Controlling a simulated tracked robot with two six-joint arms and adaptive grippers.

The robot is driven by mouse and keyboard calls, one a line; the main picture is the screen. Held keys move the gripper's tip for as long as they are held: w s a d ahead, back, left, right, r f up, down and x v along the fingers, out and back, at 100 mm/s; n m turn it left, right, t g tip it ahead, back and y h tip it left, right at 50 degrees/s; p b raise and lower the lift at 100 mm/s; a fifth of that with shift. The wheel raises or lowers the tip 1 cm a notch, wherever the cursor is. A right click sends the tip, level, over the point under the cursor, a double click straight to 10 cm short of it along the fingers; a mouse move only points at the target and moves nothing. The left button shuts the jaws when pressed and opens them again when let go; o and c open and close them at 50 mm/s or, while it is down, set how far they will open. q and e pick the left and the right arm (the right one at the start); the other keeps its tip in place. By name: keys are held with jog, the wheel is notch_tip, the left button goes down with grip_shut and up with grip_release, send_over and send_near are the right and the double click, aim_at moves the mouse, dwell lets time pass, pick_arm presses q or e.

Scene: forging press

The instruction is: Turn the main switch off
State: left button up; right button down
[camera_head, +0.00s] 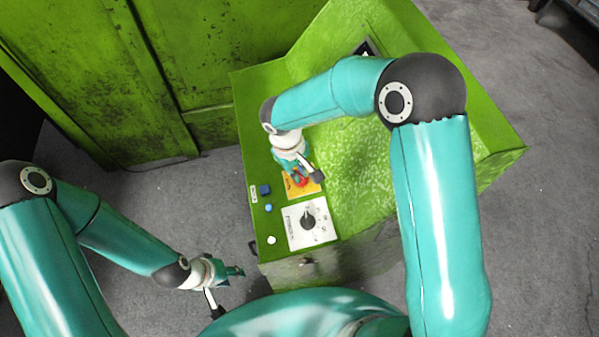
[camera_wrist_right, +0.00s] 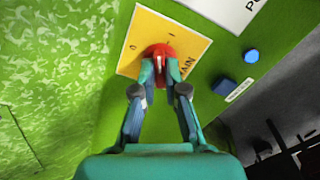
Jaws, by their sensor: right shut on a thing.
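The main switch is a red knob (camera_wrist_right: 158,52) on a yellow plate (camera_wrist_right: 140,27) marked with 0 and "AIN". In the right wrist view my right gripper (camera_wrist_right: 160,70) is shut on the red knob, its fingers on either side of it. The fingers hide part of the knob, so I cannot tell its exact angle. In the head view the yellow plate (camera_head: 303,187) is partly covered by my right gripper (camera_head: 299,176). My left gripper (camera_head: 232,271) is away from the panel, low at the left over the floor; its fingers are too small to judge.
The green press console (camera_head: 360,190) carries a white plate with a black rotary selector (camera_head: 308,220), a dark blue block (camera_head: 264,190), a blue button (camera_head: 268,208) and a white button (camera_head: 271,240). A green cabinet (camera_head: 120,80) stands behind. The floor at left is clear.

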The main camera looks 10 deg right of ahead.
jog(key=n, duration=0.5)
jog(key=shift+n, duration=0.4)
jog(key=n, duration=0.3)
jog(key=shift+r, duration=0.1)
jog(key=shift+w+n, duration=0.1)
jog(key=shift+n, duration=1.9)
jog(key=c, duration=1.2)
grip_release()
jog(key=r, duration=0.4)
jog(key=a+r, duration=0.1)
jog(key=r, duration=0.2)
jog(key=a+r, duration=0.1)
jog(key=r, duration=0.3)
jog(key=shift+r, duration=0.3)
